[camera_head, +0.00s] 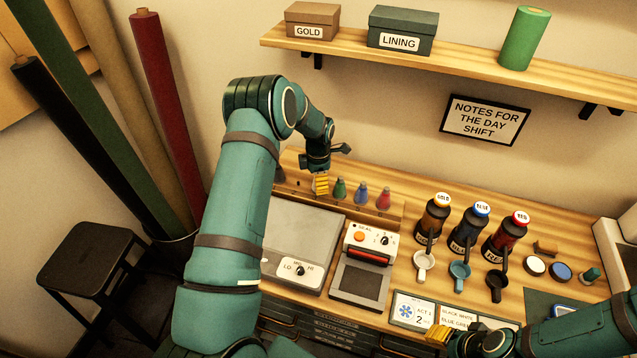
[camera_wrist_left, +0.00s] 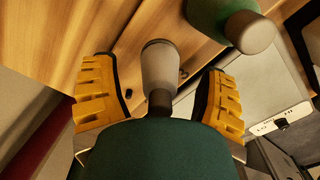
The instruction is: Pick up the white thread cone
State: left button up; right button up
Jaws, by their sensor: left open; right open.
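The white thread cone (camera_wrist_left: 160,66) shows in the left wrist view, between the two yellow fingers of my left gripper (camera_wrist_left: 160,95). A gap shows on both sides of it. In the head view my left gripper (camera_head: 321,184) is at the left end of the row of cones and hides the white cone. It is open. My right gripper (camera_head: 440,335) is open and empty at the table's front edge, by the cards.
A green cone (camera_head: 340,190), a blue cone (camera_head: 361,195) and a red cone (camera_head: 383,198) stand just right of my left gripper. A hot plate (camera_head: 302,238) and a sealer (camera_head: 368,240) are in front. Several bottles stand to the right. A shelf (camera_head: 460,62) is above.

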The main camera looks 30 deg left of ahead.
pick_arm(q)
grip_shut()
jog(key=shift+r, duration=0.15)
